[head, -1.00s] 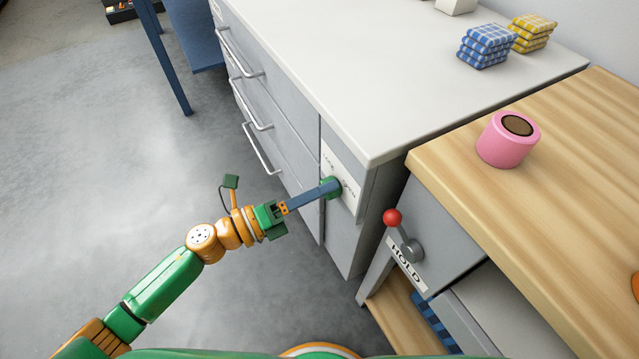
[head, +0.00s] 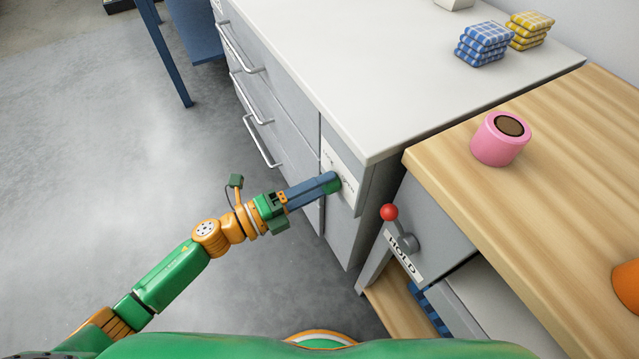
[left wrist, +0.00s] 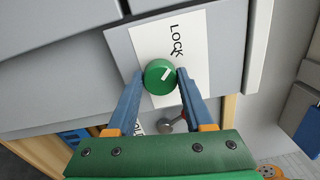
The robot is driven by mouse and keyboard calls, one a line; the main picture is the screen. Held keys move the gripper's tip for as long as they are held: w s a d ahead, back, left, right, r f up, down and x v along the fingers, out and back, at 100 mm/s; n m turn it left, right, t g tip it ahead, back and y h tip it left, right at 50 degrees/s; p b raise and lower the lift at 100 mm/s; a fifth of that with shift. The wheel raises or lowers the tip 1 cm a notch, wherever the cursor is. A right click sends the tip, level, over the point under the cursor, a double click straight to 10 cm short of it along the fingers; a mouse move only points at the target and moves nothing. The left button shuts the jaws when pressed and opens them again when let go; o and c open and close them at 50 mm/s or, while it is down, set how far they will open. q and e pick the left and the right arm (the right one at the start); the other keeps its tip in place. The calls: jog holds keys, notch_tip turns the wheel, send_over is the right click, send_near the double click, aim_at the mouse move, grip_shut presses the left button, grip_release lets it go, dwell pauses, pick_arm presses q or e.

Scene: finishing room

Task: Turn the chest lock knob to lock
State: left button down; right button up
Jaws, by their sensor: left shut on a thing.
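The chest lock knob is a round green knob (left wrist: 160,76) with a white mark, on a white label plate (left wrist: 196,66) on the grey chest front. In the left wrist view, the mark points up and right, towards the side where the word LOCK stands, but not straight at the word. My left gripper (head: 331,183) is shut on the knob, one blue finger on each side; it also shows in the left wrist view (left wrist: 160,80). In the head view the fingers partly hide the knob (head: 334,187) and the plate's lettering. My right gripper is out of view.
Right of the plate, a red-balled lever (head: 389,212) stands over a HOLD label (head: 404,258). A wooden top (head: 560,150) carries a pink cylinder (head: 494,146). Drawers with bar handles (head: 262,142) line the chest's left. Folded blue checked cloths (head: 483,46) lie on top. The left floor is open.

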pick_arm(q)
jog(key=shift+c, duration=1.4)
grip_release()
jog(key=v, duration=0.7)
